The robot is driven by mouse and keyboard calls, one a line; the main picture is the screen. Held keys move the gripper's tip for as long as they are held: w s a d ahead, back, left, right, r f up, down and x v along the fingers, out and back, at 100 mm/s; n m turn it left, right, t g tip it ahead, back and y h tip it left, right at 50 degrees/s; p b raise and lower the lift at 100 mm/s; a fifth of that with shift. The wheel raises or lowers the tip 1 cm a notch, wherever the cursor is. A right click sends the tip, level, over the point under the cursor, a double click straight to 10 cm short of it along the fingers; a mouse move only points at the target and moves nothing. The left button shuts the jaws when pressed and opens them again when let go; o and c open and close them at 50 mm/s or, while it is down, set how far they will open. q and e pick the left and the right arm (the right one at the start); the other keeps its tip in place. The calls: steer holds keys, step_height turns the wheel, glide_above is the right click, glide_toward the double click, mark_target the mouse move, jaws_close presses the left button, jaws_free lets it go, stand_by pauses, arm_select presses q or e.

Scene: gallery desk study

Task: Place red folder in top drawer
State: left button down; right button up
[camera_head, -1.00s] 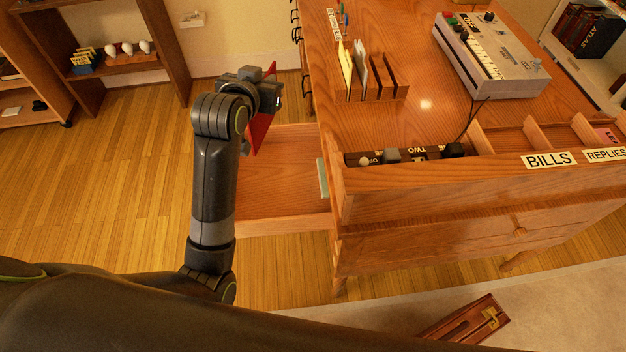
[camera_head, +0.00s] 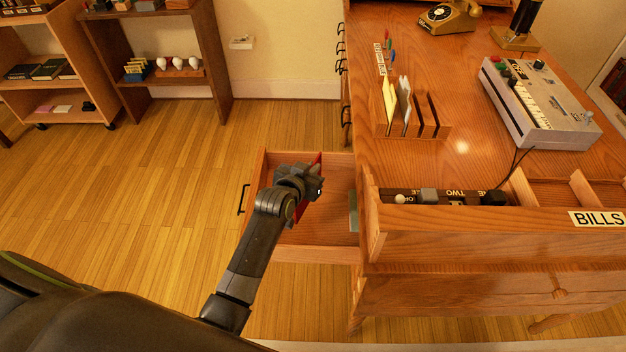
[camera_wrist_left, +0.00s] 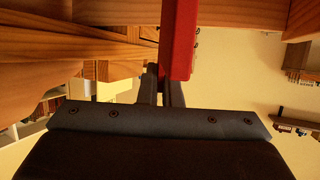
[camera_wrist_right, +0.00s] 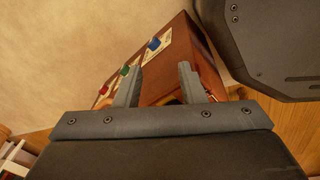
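My left gripper (camera_head: 312,190) is over the open drawer (camera_head: 325,253) at the desk's left side. It is shut on the red folder (camera_head: 318,159), which hangs upright and is partly hidden by the gripper. The folder also shows as a red strip between the fingers in the left wrist view (camera_wrist_left: 179,40). I cannot tell whether its lower edge touches the drawer floor. A pale green item (camera_head: 353,212) lies in the drawer near the desk. My right gripper (camera_wrist_right: 160,85) is open and empty, outside the head view.
The desk (camera_head: 465,165) carries a folder rack (camera_head: 415,130), a grey keyed machine (camera_head: 540,105) and a phone (camera_head: 447,18). A dark strip with knobs (camera_head: 445,197) lies along its front. A wooden box with coloured knobs (camera_wrist_right: 180,60) is beyond my right fingers. Floor left of the drawer is clear.

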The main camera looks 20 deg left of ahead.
arm_select(q)
steer(key=shift+f, duration=1.8)
steer(key=c, duration=1.6)
jaws_free()
steer(key=shift+s+r, duration=0.15)
steer(key=shift+r, duration=0.05)
steer(key=v, duration=1.1)
steer(key=shift+s+r, duration=0.2)
steer(key=shift+s, duration=0.1)
steer(key=shift+a, duration=0.15)
